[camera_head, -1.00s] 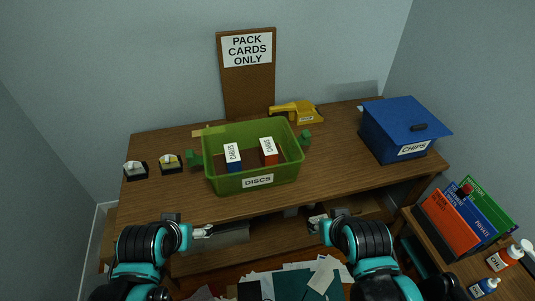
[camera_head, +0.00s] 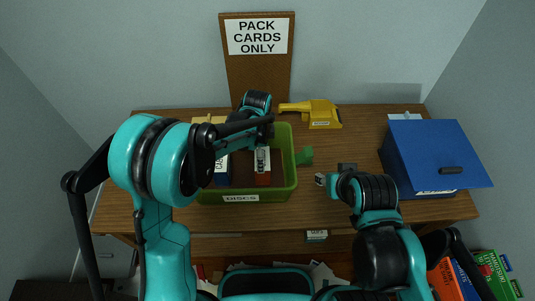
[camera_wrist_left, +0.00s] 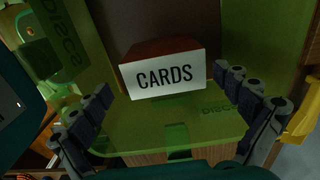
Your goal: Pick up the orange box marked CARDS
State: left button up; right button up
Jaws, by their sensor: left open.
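The orange box marked CARDS (camera_head: 263,177) stands in the green DISCS bin (camera_head: 288,188). In the left wrist view its white CARDS label (camera_wrist_left: 164,76) faces the camera. My left gripper (camera_wrist_left: 166,112) is open, with one finger on each side of the box in that view and nothing gripped. In the head view my left arm reaches over the bin and hides part of the box. A blue box (camera_head: 221,176) stands left of the orange one, partly covered by my arm. My right gripper (camera_head: 330,180) is right of the bin, and its fingers are too small to read.
A sign reading PACK CARDS ONLY (camera_head: 259,37) stands behind the bin. A yellow tool (camera_head: 318,113) lies at the back. A blue CHIPS box (camera_head: 430,150) stands at the right. Some table is free between bin and CHIPS box.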

aim_at(261, 179)
pick_arm(q)
jog(key=shift+w+d+f, duration=0.15)
jog(key=shift+d+f, duration=0.05)
jog(key=shift+f, duration=0.25)
notch_tip(261, 179, down, 2)
jog(key=shift+f+b, duration=0.25)
jog(key=shift+b, duration=0.35)
notch_tip(261, 179, down, 5)
jog(key=shift+w+d+r+b, duration=0.1)
jog(key=shift+d+b, duration=0.05)
jog(key=shift+b, duration=1.05)
jog(key=c, duration=1)
